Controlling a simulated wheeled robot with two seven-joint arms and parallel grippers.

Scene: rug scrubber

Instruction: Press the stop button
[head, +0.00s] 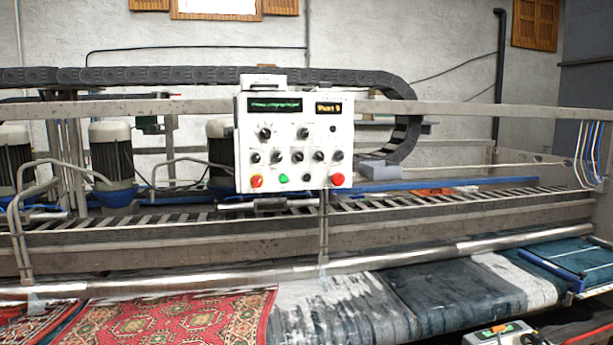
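A white control panel (295,115) is mounted on the machine's front rail, near the middle of the head view. Its bottom row holds a red button on a yellow base (256,181) at the left, a green button (284,178), a small black knob (307,178) and a larger red button (337,180) at the right. The button labels are too small to read, so I cannot tell which red one is marked stop. Nothing touches the panel. Neither of my grippers is in view.
A metal rail (180,280) runs across the front of the machine. Below it lie a red patterned rug (170,320) and grey-blue rugs (450,290). A dark cable chain (200,77) passes behind the panel. The space in front of the panel looks clear.

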